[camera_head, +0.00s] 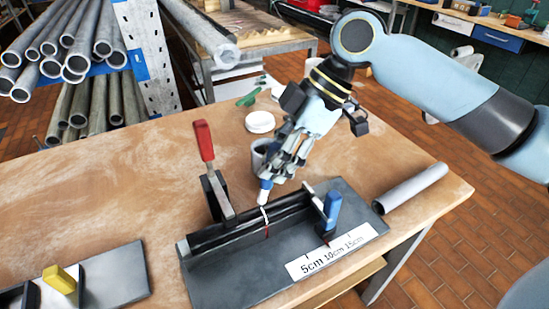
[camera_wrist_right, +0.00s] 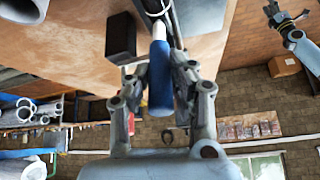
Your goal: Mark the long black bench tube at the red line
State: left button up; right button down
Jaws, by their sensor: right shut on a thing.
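The long black bench tube (camera_head: 232,228) lies in a dark fixture (camera_head: 232,284) on the wooden bench. A white band (camera_head: 264,215) crosses the tube, and a short red line (camera_head: 267,232) shows just below it. My right gripper (camera_head: 271,176) is shut on a marker (camera_head: 265,190) with a blue body and pale tip. The tip points down just above the white band; I cannot tell whether it touches. The marker's blue body also shows in the right wrist view (camera_wrist_right: 160,76). A pale-blue arm with a dark claw, apparently my left gripper (camera_wrist_right: 280,16), shows small there; its jaw state is unclear.
A red-handled clamp (camera_head: 204,142) and a blue handle (camera_head: 332,205) stand on the fixture. A grey cup (camera_head: 259,158) and white lid (camera_head: 260,122) are behind. A loose grey tube (camera_head: 412,187) lies right. A yellow-topped fixture (camera_head: 60,280) is at front left.

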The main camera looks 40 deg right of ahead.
aim_at(276, 146)
jog(key=shift+r+p, duration=2.55)
jog(key=shift+r, duration=0.45)
jog(key=shift+f, duration=0.1)
